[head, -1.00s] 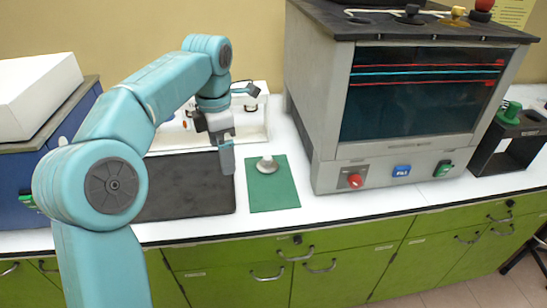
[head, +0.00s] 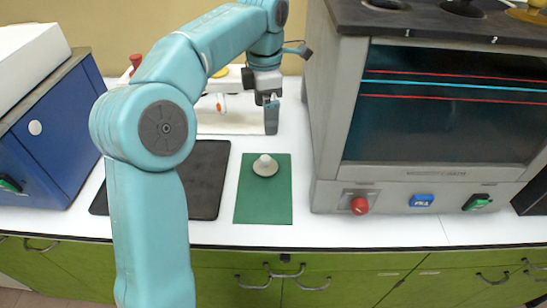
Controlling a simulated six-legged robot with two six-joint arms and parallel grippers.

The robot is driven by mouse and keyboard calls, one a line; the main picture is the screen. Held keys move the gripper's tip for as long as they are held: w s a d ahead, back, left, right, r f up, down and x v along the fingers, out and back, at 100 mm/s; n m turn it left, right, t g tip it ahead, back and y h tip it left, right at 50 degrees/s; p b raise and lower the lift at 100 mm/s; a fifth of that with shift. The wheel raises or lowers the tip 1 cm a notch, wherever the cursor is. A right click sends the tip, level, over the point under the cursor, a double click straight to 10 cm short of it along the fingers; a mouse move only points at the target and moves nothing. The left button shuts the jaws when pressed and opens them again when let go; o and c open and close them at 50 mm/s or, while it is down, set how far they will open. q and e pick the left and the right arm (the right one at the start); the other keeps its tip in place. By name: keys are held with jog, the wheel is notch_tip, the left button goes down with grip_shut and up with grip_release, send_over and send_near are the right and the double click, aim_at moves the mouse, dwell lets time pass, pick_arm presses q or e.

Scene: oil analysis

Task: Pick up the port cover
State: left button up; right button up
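The port cover (head: 265,166), a pale disc with a white knob, lies on the green mat (head: 262,204) on the white counter. My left gripper (head: 271,130) hangs pointing down, behind and slightly right of the cover, apart from it. Its fingers are seen nearly edge-on, so their gap cannot be made out. My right gripper is not in view.
A grey machine (head: 440,110) with a dark window, a red knob and buttons stands right of the mat. A dark mat (head: 195,180) lies to the left, with a white tray (head: 225,118) behind. A blue box (head: 45,145) stands far left. The front counter is clear.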

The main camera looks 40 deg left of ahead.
pick_arm(q)
notch_tip(320, 180, down, 3)
jog(key=w, duration=0.1)
jog(key=b, duration=0.2)
send_over(265, 158)
jog(key=f, duration=0.8)
jog(key=shift+w+d, duration=0.1)
jog(key=shift+w, duration=0.1)
jog(key=shift+s+d+f, duration=0.1)
jog(key=shift+s+f, duration=0.1)
jog(key=shift+f, duration=0.25)
jog(key=f, duration=0.4)
jog(key=shift+w+a+f+b, duration=0.15)
jog(key=shift+a+f+b, duration=0.1)
jog(key=shift+f+b, duration=0.1)
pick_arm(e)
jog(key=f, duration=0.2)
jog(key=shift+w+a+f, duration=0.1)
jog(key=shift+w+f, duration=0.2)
pick_arm(q)
jog(key=shift+c, duration=0.3)
jog(key=c, duration=1)
jog(key=shift+c, duration=0.4)
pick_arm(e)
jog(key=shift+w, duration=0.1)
